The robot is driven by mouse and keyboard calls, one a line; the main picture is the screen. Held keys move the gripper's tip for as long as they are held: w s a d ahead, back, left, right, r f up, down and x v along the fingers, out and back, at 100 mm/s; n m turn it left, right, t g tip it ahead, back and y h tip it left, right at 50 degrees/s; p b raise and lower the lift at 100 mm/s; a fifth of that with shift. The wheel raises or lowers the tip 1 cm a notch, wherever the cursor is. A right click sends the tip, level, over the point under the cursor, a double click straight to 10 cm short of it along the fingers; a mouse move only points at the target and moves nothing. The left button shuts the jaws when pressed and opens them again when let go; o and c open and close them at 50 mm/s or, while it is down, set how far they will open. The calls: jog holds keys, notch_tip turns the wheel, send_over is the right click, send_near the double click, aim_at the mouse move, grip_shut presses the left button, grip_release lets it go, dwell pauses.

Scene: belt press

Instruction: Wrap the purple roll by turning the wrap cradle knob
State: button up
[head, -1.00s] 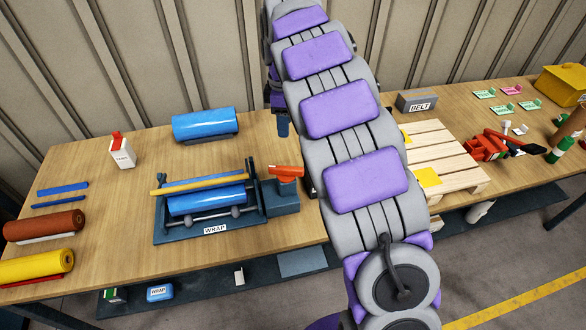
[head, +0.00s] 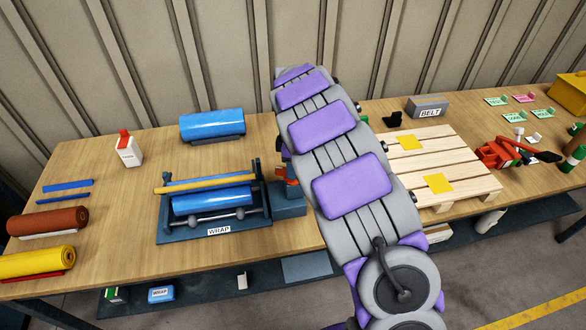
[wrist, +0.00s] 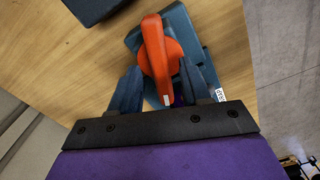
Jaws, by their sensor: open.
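The wrap cradle (head: 182,236) is a dark blue frame labelled WRAP on the table. It holds a blue roll (head: 212,198) with a yellow bar (head: 205,183) above it. I see no purple roll. The orange-red wrap cradle knob (head: 291,174) is at the cradle's right end, partly hidden by my arm. In the wrist view, the knob (wrist: 158,50) has its raised handle between the dark fingers of my gripper (wrist: 160,74). The fingers are open, one on each side; I cannot tell whether either touches it. My gripper is mostly hidden behind my arm in the head view.
Another blue roll (head: 212,125) lies behind the cradle. Brown (head: 47,222) and yellow (head: 37,262) rolls lie at the left, near a white bottle (head: 127,148). A wooden pallet (head: 468,180) and a grey BELT box (head: 427,107) are right of my arm.

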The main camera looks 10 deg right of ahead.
jog(key=shift+f, duration=0.55)
jog(key=shift+c, duration=0.5)
grip_shut()
